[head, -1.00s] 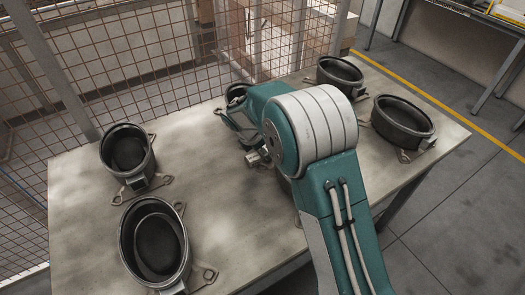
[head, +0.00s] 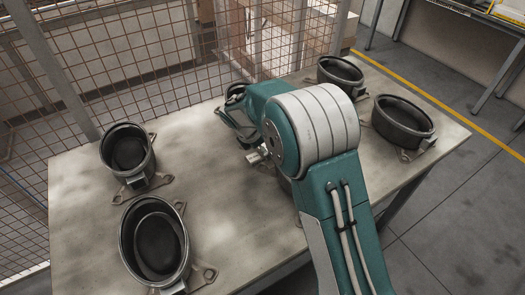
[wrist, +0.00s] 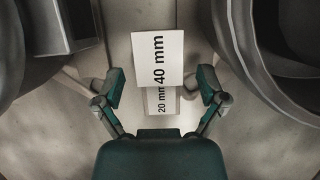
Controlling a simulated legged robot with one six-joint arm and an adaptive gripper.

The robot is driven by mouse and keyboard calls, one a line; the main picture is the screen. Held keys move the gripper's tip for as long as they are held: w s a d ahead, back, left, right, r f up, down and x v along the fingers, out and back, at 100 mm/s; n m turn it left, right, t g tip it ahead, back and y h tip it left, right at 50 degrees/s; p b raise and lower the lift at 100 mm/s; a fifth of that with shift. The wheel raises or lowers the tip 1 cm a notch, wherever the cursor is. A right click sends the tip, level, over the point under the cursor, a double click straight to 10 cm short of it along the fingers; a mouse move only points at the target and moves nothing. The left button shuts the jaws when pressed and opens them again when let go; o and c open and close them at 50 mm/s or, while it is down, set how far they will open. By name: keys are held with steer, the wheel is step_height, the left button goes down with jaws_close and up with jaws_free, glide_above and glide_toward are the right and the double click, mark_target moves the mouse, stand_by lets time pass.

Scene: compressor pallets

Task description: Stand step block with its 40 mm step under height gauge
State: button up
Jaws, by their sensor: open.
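The step block (wrist: 158,58) is in the middle of the wrist view, with pale faces printed "40 mm" and "20 mm". The 40 mm face is larger and nearer the top of the picture; the 20 mm face is below it, between the fingers. My gripper (wrist: 161,86) is open, one finger on each side of the block, with a visible gap on both sides. In the head view my arm hides the block and most of the gripper. I cannot make out the height gauge in either view.
Black round housings with metal feet stand on the table (head: 80,185): two at left (head: 128,150) (head: 155,240), two at right (head: 340,72) (head: 403,120), and another partly behind my arm. Dark round walls flank the block in the wrist view. Mesh fencing (head: 120,60) stands behind.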

mark_target(250, 159)
steer(key=v, duration=1.1)
steer(key=s+d+r+m+y, duration=0.1)
steer(key=s+d+r+m, duration=0.35)
steer(key=d+r, duration=0.3)
steer(key=s+d+r+m+t+y, duration=0.1)
steer(key=s+d+r+m, duration=0.1)
steer(key=s+d+m, duration=0.5)
steer(key=s+d+r+m+t+y, duration=0.1)
steer(key=s+d+r+m+t, duration=0.1)
steer(key=s+d+m, duration=0.6)
steer(key=s+m, duration=0.4)
steer(key=s, duration=0.4)
steer(key=shift+m+y, duration=0.35)
steer(key=shift+y, duration=0.05)
steer(key=shift+o, duration=0.4)
steer(key=shift+s+d+f+m, duration=0.15)
steer(key=shift+s+d+m, duration=0.15)
steer(key=shift+s, duration=0.15)
steer(key=shift+a, duration=0.1)
steer(key=shift+w, duration=0.1)
